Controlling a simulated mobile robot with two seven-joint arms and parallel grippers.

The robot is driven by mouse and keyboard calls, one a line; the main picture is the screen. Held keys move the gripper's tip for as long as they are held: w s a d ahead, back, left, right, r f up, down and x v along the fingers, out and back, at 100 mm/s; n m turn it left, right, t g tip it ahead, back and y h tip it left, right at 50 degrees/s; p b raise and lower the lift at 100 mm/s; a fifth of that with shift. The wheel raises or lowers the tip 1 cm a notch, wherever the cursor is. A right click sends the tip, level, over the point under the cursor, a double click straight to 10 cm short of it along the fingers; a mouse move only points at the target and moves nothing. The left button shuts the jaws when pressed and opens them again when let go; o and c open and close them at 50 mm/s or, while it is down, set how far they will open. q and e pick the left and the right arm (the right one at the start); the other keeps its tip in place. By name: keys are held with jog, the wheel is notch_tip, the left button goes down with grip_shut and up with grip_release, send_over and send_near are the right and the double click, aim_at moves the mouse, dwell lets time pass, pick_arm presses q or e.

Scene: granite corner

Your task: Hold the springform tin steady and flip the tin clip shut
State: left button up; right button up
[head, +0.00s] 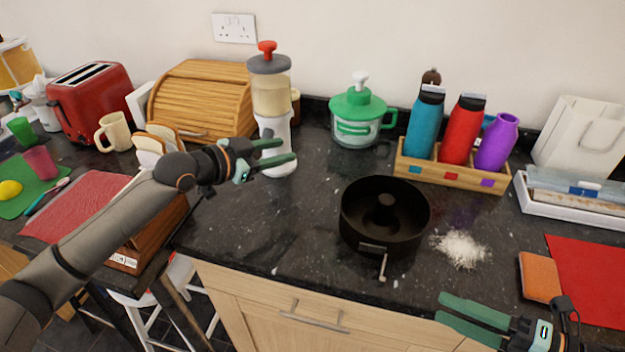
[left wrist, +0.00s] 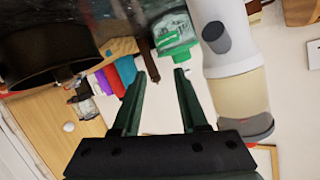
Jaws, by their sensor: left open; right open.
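The springform tin (head: 352,222) is black and round with a central tube. It stands upright on the dark granite worktop near the front edge; its side also shows in the left wrist view (left wrist: 40,52). The tin clip (head: 382,268) is a small metal lever on the tin's front wall, sticking out and down. My left gripper (head: 290,150) is open and empty, up and to the left of the tin, in front of the white dispenser. It also shows in the left wrist view (left wrist: 162,85). My right gripper (head: 440,307) is open and empty, to the lower right of the tin.
A white-based dispenser (head: 276,130) stands close to my left gripper. White powder (head: 460,250) lies right of the tin, with an orange sponge (head: 540,277) and red mat (head: 592,280) beyond. A wooden bottle rack (head: 450,180) stands behind. The worktop left of the tin is clear.

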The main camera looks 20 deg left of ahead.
aim_at(359, 179)
pick_arm(q)
jog(key=s+d+f+g+h, duration=0.2)
jog(key=s+d+f+g, duration=0.15)
jog(key=d, duration=0.55)
jog(key=shift+t, duration=0.35)
jog(key=x, duration=1.1)
jog(key=shift+w+d+r, duration=0.25)
jog(key=shift+w+d, duration=0.1)
grip_shut()
